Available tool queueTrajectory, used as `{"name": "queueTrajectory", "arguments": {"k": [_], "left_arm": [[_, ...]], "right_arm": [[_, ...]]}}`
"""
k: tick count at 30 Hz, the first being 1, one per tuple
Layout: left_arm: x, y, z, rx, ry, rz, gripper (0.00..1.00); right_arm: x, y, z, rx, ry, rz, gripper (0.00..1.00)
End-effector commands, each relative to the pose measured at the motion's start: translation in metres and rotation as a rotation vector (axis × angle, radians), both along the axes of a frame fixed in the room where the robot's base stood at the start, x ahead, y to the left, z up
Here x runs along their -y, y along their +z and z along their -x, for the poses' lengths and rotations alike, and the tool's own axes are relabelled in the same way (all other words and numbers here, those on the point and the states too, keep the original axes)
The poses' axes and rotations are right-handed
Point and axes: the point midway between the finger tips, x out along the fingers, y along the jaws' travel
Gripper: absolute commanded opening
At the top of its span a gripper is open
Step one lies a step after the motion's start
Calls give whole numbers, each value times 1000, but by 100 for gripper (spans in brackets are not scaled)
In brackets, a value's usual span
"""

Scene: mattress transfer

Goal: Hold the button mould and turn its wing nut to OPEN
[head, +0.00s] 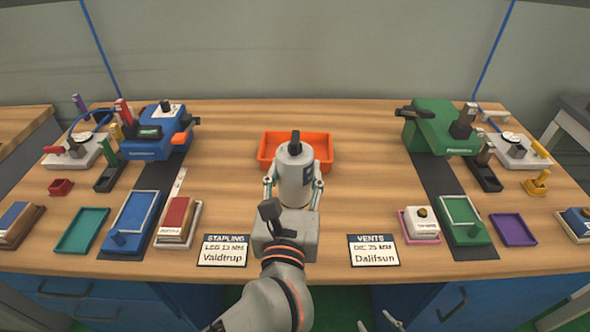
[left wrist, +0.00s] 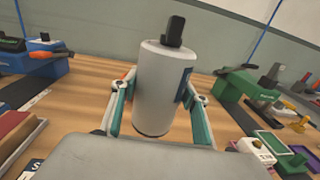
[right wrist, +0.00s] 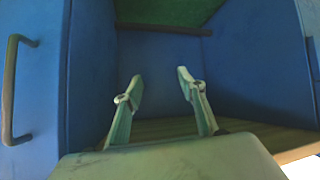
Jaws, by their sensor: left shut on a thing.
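A white cylinder (head: 295,178), which looks like the button mould, stands upright between the fingers of my left gripper (head: 294,188). The left wrist view shows the cylinder (left wrist: 163,95) with a finger against each side, so this gripper is shut on it. A black upright piece on its top, apparently the wing nut (left wrist: 174,31), also shows in the head view (head: 295,143). A dark blue label (left wrist: 187,85) is on its right side; no OPEN mark is readable. My right gripper (right wrist: 160,84) is open and empty, low in front of the blue cabinets; its fingertips show at the head view's bottom edge (head: 380,320).
An orange tray (head: 324,150) lies behind the cylinder. A blue machine (head: 155,135) stands left and a green one (head: 435,128) right. Cards reading Valdtrup (head: 222,250) and Dalifsun (head: 374,250) lie near the front edge. The table between the cylinder and the green machine is clear.

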Motion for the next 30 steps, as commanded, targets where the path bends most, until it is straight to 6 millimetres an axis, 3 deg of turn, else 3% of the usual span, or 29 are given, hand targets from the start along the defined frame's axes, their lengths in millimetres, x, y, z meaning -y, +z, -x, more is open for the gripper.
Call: {"name": "queueTrajectory", "arguments": {"k": [30], "left_arm": [[0, -24, 0, 5, -1, 1, 3]], "right_arm": [[5, -13, -5, 8, 2, 20, 40]]}}
